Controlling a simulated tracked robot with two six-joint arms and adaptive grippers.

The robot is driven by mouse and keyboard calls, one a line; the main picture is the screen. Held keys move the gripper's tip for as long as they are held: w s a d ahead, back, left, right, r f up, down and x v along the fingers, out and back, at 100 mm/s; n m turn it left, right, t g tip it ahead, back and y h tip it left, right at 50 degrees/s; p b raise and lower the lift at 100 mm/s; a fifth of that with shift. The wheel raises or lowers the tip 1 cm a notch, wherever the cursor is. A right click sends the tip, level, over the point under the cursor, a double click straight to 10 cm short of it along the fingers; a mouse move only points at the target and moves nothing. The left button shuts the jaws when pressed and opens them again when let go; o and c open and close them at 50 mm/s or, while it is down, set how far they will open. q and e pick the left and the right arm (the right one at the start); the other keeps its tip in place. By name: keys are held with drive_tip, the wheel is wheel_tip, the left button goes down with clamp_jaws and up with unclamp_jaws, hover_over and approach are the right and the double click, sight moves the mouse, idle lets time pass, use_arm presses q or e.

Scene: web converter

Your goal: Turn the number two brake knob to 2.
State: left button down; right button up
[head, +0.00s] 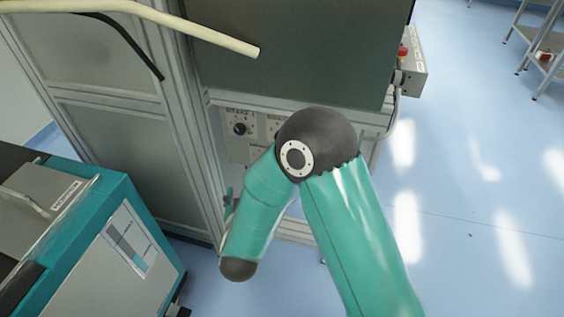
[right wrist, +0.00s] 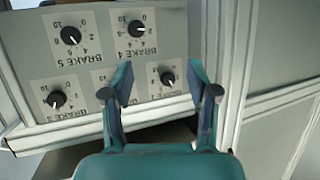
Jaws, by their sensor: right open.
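In the right wrist view the brake panel appears upside down. My right gripper (right wrist: 161,68) is open and empty in front of it, one finger on each side of the picture's middle. The number two brake plate (right wrist: 101,76) is the middle one of the lower row, by its place. The left-hand finger covers its knob, so its setting cannot be read. In the head view, the number two plate (head: 272,124) shows only in part beside my arm. My left gripper is not in view.
A black knob (right wrist: 167,78), brake 1 by its place, shows between my fingers. The brake 4 knob (right wrist: 137,28), brake 5 knob (right wrist: 70,35) and another knob (right wrist: 56,98) are close by. A metal frame post (right wrist: 236,60) stands right of the panel.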

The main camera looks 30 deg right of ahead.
drive_tip(key=s+d+r+m+h+b, duration=0.3)
drive_tip(key=s+r+h+b, duration=0.15)
drive_tip(key=h, duration=0.25)
use_arm(q)
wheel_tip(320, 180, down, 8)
drive_tip(key=shift+b, duration=0.45)
use_arm(e)
drive_tip(key=r+x, duration=0.1)
drive_tip(key=x, duration=1.6)
drive_tip(key=shift+w+a, duration=0.15)
